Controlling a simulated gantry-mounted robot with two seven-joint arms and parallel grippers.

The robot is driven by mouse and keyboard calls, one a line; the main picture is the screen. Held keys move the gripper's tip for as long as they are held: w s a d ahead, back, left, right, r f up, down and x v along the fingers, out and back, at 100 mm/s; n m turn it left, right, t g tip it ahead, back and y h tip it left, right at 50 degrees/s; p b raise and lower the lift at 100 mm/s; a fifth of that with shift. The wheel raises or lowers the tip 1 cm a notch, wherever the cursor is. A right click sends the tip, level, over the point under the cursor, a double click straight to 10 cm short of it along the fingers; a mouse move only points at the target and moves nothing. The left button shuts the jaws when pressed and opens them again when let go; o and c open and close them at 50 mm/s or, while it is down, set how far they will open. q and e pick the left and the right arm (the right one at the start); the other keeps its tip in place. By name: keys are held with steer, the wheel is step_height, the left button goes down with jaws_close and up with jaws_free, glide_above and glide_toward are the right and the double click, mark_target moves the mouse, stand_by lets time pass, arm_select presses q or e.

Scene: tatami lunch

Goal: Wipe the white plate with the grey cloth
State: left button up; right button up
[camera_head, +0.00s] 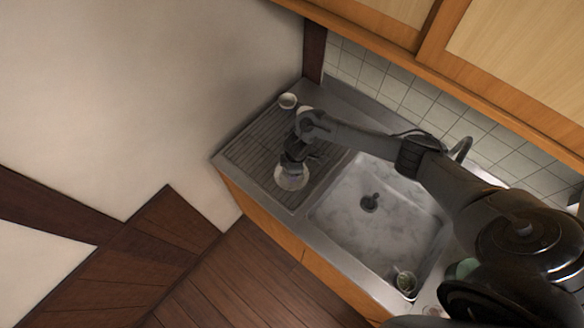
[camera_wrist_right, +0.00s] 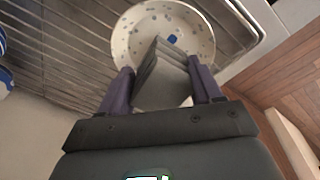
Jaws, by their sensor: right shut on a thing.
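The white plate (camera_wrist_right: 122,45), speckled with blue and grey marks, lies on the ridged drainboard. In the head view the plate (camera_head: 291,183) shows partly under my right gripper (camera_head: 293,171). In the wrist view my right gripper (camera_wrist_right: 162,88) is shut on the folded grey cloth (camera_wrist_right: 160,78). The cloth reaches over the plate's near part and hides some of its inside. I cannot tell whether the cloth touches the plate. My left gripper is in neither view.
A small white bowl (camera_head: 288,100) stands at the drainboard's back left corner. The sink basin (camera_head: 345,205) is right of the drainboard, with a glass (camera_head: 405,281) near its front right. A blue-and-white dish (camera_wrist_right: 3,75) shows at the wrist view's left edge. The counter's front edge is close to the plate.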

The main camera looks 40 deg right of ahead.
steer(key=shift+f+b, duration=0.3)
steer(key=shift+f, duration=0.3)
stand_by(0.3)
stand_by(0.4)
steer(key=shift+f+n+b, duration=0.15)
steer(key=shift+n+b, duration=0.15)
steer(key=shift+n, duration=0.1)
steer(key=n+b, duration=0.2)
steer(key=n, duration=0.2)
steer(key=shift+w+d+y, duration=0.1)
steer(key=shift+w+y, duration=0.05)
steer(key=shift+y, duration=0.15)
steer(key=shift+n+b, duration=0.45)
steer(key=shift+n, duration=0.55)
